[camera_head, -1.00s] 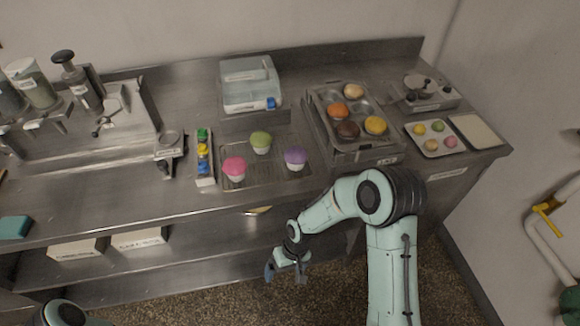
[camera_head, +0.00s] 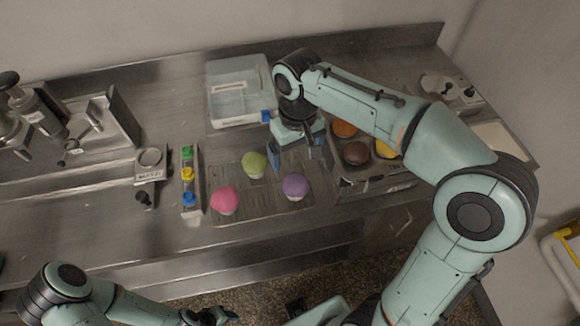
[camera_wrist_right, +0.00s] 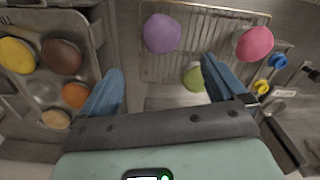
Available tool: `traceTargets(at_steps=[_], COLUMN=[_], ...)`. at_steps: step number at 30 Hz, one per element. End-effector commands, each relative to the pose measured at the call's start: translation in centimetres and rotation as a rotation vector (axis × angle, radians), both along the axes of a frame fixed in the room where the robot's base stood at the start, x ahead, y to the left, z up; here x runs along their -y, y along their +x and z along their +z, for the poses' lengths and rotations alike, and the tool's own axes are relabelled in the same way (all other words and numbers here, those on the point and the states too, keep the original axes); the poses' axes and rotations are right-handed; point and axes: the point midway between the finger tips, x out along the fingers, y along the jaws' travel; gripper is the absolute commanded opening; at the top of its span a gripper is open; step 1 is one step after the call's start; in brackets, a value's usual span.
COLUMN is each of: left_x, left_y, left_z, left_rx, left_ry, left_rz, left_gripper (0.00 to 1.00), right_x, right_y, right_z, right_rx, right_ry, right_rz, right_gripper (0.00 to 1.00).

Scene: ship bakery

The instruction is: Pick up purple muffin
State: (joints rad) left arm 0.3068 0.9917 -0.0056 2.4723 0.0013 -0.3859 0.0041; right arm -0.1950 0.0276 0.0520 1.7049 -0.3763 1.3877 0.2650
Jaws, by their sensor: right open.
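The purple muffin (camera_head: 295,186) stands upright on a wire rack (camera_head: 240,205) on the steel counter, with a pink muffin (camera_head: 224,200) and a green muffin (camera_head: 254,164) beside it. My right gripper (camera_head: 294,160) is open and empty, above the counter just behind the purple muffin. In the right wrist view the purple muffin (camera_wrist_right: 162,33) lies beyond and between the blue fingers (camera_wrist_right: 165,90), not touching them. My left arm shows at the bottom left of the head view, with its gripper (camera_head: 215,316) at the lower edge, too little seen to judge.
A muffin tin (camera_head: 372,185) with orange, brown and yellow muffins stands right of the rack, partly hidden by my right arm.

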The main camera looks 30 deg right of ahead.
Motion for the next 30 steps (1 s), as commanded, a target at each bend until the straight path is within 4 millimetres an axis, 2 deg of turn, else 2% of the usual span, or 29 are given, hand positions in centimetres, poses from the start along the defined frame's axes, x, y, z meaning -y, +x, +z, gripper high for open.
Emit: traceTargets(at_steps=[4,12,20,27,30], left_x=[0.0,0.0,0.0,0.0,0.0], left_y=[-0.5,-1.2,-1.3,-1.5,-1.6], left_z=[-0.5,-1.4,-1.6,-1.9,-2.0], left_rx=[-0.006,-0.015,-0.016,-0.017,-0.018], left_ry=[0.0,0.0,0.0,0.0,0.0], left_rz=[0.0,0.0,0.0,0.001,0.0], left_gripper=[0.43,0.43,0.43,0.43,0.43], right_x=[0.0,0.0,-0.1,-0.3,-0.3], right_y=[-0.1,-0.2,-0.2,-0.5,-0.5], right_z=[-1.7,-6.8,-8.7,-12.3,-13.2], right_rx=[-0.006,-0.006,-0.003,-0.005,-0.003], right_ry=[-0.001,0.0,0.0,0.001,0.001], right_rz=[0.0,0.0,-0.001,0.0,0.0], right_gripper=[0.98,0.98,0.98,0.98,0.98])
